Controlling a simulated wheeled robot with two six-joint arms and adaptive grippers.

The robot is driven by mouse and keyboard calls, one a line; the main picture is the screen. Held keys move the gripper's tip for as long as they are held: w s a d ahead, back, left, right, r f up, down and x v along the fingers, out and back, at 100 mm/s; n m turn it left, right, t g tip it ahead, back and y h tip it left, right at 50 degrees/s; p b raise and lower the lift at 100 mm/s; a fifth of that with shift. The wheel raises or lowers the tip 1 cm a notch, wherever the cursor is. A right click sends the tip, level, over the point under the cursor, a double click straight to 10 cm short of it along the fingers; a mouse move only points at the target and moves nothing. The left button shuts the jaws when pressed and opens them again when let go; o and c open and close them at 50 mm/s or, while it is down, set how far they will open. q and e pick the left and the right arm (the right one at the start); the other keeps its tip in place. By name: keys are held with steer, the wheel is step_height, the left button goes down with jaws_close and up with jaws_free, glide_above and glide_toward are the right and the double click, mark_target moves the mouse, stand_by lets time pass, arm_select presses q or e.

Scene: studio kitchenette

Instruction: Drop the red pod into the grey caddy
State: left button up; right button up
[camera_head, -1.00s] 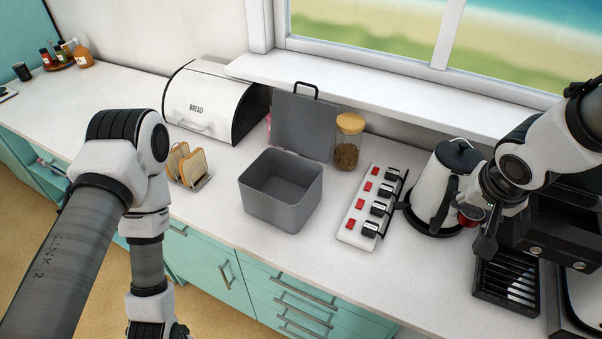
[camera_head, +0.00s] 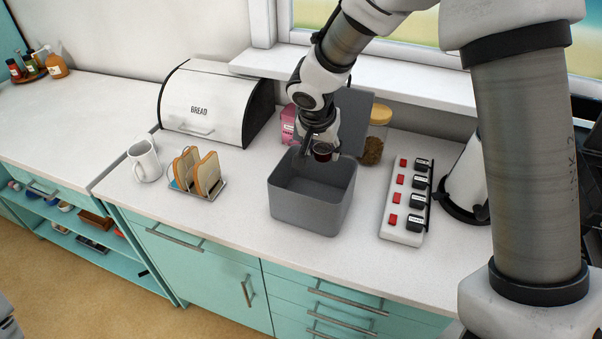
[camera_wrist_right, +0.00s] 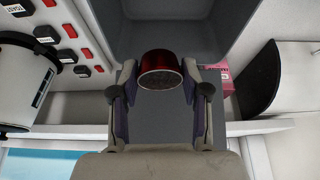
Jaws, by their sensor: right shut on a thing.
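The red pod (camera_head: 322,153) is held in my right gripper (camera_head: 318,147) above the back part of the open grey caddy (camera_head: 305,212). In the right wrist view the pod (camera_wrist_right: 161,66) sits between the two fingers of the gripper (camera_wrist_right: 161,84), its dark top showing. The fingers are shut on it. The caddy's interior (camera_wrist_right: 175,22) shows beyond the pod in that view. The caddy's lid (camera_head: 356,112) stands raised at the back, partly hidden by my right arm. The caddy's visible floor looks empty.
A power strip (camera_head: 397,232) with black plugs and red switches lies right of the caddy, beside a white kettle (camera_head: 465,175). A jar (camera_head: 374,140) stands behind. A toast rack (camera_head: 205,196), mug (camera_head: 145,163) and bread bin (camera_head: 205,110) are to the left.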

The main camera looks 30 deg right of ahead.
steer(key=f+b, duration=0.1)
steer(key=f, duration=0.1)
steer(key=f+b, duration=0.1)
steer(key=f, duration=0.2)
steer(key=shift+w+a, duration=0.15)
steer(key=shift+w, duration=0.05)
steer(key=shift+s+r, duration=0.1)
steer(key=shift+s, duration=0.1)
steer(key=o, duration=0.6)
steer(key=shift+d, duration=0.2)
steer(key=o, duration=0.4)
steer(key=shift+a, duration=0.1)
glide_toward(321, 161)
steer(key=shift+w+f, duration=0.25)
steer(key=shift+w, duration=0.15)
